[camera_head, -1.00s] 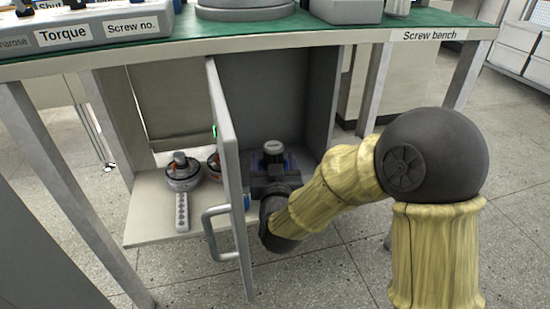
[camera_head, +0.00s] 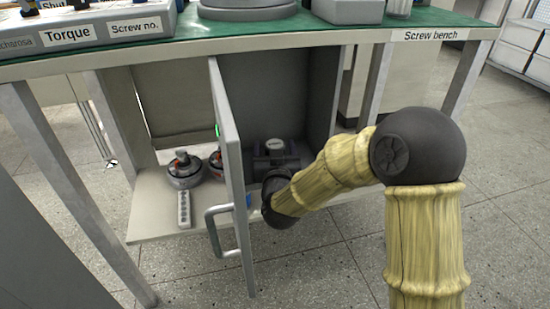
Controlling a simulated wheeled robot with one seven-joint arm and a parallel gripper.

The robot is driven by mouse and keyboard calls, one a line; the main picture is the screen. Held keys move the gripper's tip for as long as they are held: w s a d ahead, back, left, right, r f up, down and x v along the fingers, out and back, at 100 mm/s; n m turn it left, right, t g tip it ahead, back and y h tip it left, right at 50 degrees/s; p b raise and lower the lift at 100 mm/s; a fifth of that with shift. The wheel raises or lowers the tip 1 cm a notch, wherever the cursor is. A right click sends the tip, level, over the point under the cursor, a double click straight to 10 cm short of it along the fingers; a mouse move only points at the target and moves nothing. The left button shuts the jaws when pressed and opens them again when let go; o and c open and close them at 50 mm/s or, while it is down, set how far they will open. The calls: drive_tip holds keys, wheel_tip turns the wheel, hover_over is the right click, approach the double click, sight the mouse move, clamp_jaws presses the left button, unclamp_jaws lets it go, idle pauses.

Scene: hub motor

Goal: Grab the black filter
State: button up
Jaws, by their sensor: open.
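A small dark cylinder with a pale top, which looks like the black filter (camera_head: 275,145), stands inside the cabinet under the bench, just right of the half-open door. My gripper (camera_head: 276,161) is open and reaches into the cabinet at the filter, its dark body on the near side of it. The gripper and filter overlap as dark shapes, so I cannot tell whether they touch. The lower part of the filter is hidden by the gripper.
The grey cabinet door (camera_head: 231,165) with its handle stands open just left of my gripper. Two round motor-like parts (camera_head: 184,176) and a grey power strip (camera_head: 184,209) lie on the shelf (camera_head: 150,215) left of the door. The green-topped bench (camera_head: 330,30) is above.

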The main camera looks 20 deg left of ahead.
sight(275, 140)
drive_tip(key=c, duration=1.1)
drive_tip(key=shift+r, duration=0.1)
wheel_tip(275, 140, up, 10)
drive_tip(key=p, duration=0.6)
